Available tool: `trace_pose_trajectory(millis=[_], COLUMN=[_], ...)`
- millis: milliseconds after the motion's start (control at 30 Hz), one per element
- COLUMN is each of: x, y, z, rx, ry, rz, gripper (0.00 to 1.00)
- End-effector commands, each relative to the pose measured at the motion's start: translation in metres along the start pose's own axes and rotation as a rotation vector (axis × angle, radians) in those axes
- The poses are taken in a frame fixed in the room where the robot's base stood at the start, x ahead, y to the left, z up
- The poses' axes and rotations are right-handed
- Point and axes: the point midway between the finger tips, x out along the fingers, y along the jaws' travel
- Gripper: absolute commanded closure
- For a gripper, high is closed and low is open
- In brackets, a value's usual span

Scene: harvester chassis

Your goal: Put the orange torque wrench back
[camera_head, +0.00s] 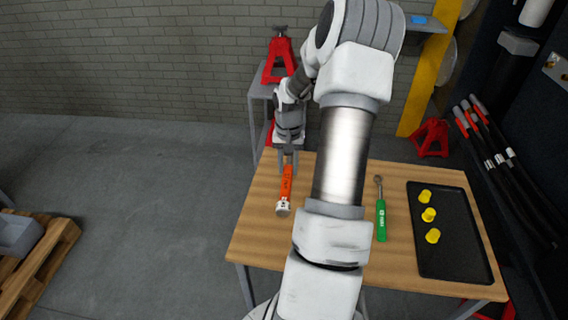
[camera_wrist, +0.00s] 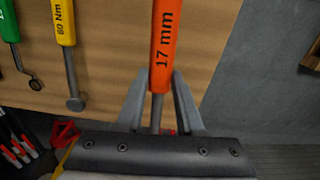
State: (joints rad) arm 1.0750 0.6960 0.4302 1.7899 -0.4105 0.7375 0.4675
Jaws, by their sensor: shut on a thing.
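The orange torque wrench (camera_head: 286,183) has a pale end pointing toward the near side in the head view. In the wrist view its orange handle (camera_wrist: 165,45) is marked "17 mm" and runs out of the top of the picture. My gripper (camera_head: 288,160) is at the wrench's far end, over the left part of the wooden table (camera_head: 262,215). In the wrist view the fingers of my gripper (camera_wrist: 161,82) are on either side of the wrench, with its grey shaft between them. I cannot tell whether the wrench touches the table.
A green-handled tool (camera_head: 381,220) lies right of my arm. A yellow "60 Nm" tool (camera_wrist: 64,25) shows in the wrist view. A black tray (camera_head: 455,255) with yellow pieces (camera_head: 428,214) is at the table's right. Red jack stands (camera_head: 279,58) stand behind.

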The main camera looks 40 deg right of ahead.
Motion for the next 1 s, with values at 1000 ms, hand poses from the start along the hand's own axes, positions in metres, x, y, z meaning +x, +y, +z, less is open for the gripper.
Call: trace_pose_trajectory(millis=[1000], x=[0.055], y=[-0.001], z=[0.001], rx=[-0.003], ry=[0.002], rz=[0.000], gripper=[1.00])
